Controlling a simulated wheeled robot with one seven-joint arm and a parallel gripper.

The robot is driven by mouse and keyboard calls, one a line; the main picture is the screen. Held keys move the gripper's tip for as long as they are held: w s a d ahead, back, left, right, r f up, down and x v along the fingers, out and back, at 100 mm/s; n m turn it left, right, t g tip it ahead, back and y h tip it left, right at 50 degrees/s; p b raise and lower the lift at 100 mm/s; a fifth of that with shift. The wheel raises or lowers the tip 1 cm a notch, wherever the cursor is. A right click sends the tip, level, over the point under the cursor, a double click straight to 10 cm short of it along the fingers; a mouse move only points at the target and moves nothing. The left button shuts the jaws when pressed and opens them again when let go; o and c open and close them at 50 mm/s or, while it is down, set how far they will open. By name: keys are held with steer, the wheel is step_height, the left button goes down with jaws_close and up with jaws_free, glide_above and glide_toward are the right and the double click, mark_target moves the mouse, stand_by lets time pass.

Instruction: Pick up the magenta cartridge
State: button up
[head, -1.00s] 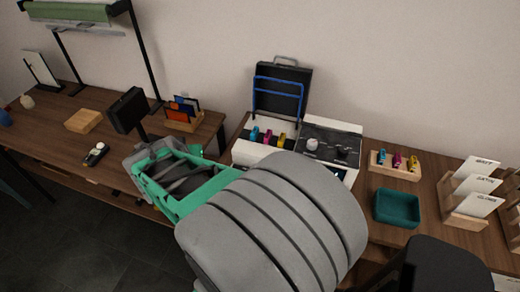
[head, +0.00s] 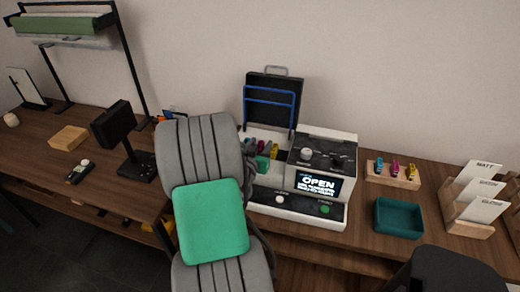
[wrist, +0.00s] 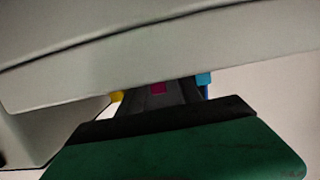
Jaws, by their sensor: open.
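One magenta cartridge (head: 261,147) sits in the open bay of the white printer, beside a yellow cartridge (head: 274,151). It also shows as a small magenta patch (wrist: 158,88) in the wrist view, with yellow and cyan patches on either side. A second magenta cartridge (head: 395,167) stands in a wooden rack (head: 393,180) at the right, between cyan and yellow ones. My gripper (head: 262,163) is open at the front of the printer's bay, close to the cartridges; my arm hides most of it. A green and black part of it fills the lower wrist view.
The printer (head: 270,208) has its black lid (head: 273,88) raised, with a blue bar in front. Its screen reads OPEN. A teal tray (head: 398,217) and a card holder (head: 468,215) stand right. A black device (head: 120,130) and a wooden block (head: 69,138) stand left.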

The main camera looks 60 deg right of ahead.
steer(key=shift+c, duration=0.3)
jaws_close()
stand_by(0.3)
